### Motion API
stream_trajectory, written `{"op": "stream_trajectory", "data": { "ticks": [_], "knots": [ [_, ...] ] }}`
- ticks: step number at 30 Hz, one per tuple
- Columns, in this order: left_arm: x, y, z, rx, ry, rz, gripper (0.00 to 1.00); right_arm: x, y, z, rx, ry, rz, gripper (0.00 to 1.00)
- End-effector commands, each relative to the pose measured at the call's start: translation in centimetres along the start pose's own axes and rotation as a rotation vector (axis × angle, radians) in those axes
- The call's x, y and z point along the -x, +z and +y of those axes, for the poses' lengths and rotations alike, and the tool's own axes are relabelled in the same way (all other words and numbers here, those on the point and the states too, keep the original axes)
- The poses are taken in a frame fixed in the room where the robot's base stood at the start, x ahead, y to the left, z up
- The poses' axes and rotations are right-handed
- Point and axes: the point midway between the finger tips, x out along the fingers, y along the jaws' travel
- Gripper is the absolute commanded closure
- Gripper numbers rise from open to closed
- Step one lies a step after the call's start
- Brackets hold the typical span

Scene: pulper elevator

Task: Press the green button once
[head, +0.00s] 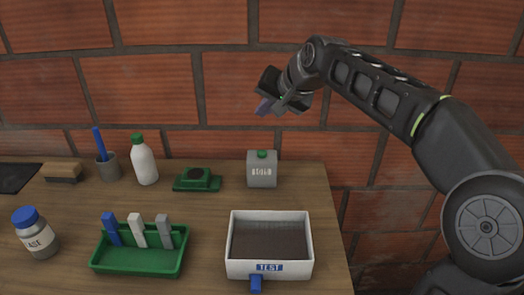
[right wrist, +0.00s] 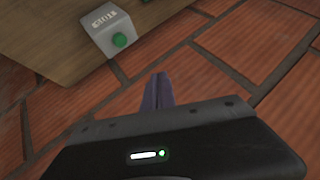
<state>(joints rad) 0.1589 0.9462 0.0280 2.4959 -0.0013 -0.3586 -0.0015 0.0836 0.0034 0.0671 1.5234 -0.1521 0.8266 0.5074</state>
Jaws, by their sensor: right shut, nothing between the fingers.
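The green button (head: 262,154) sits on top of a grey box (head: 262,171) near the back right of the table. In the right wrist view the green button (right wrist: 120,40) and grey box (right wrist: 108,27) show at the upper left, apart from the fingers. My right gripper (head: 264,106) is shut and empty, in the air above the box, with a clear gap to the button. Its purple fingers (right wrist: 158,92) also show together in the right wrist view. My left gripper is in neither view.
A green block on a green base (head: 196,180) stands left of the box, beside a white bottle (head: 144,165). A white tray labelled TEST (head: 304,247) is in front, a green rack (head: 135,262) to its left. The brick wall (head: 220,60) rises behind the table (head: 200,214).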

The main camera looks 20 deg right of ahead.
Motion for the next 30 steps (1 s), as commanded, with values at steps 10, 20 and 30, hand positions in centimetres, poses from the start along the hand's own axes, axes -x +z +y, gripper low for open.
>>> {"op": "stream_trajectory", "data": {
  "ticks": [10,20,30],
  "knots": [
    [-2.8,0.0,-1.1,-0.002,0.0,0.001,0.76,-2.3,1.6,1.7,0.0,0.0,0.0,1.0],
    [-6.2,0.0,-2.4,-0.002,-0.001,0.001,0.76,-5.2,3.8,3.8,0.0,0.0,0.0,1.0],
    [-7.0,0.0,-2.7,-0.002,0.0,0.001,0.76,-6.1,4.5,4.4,0.0,0.0,0.0,1.0]
  ]
}}
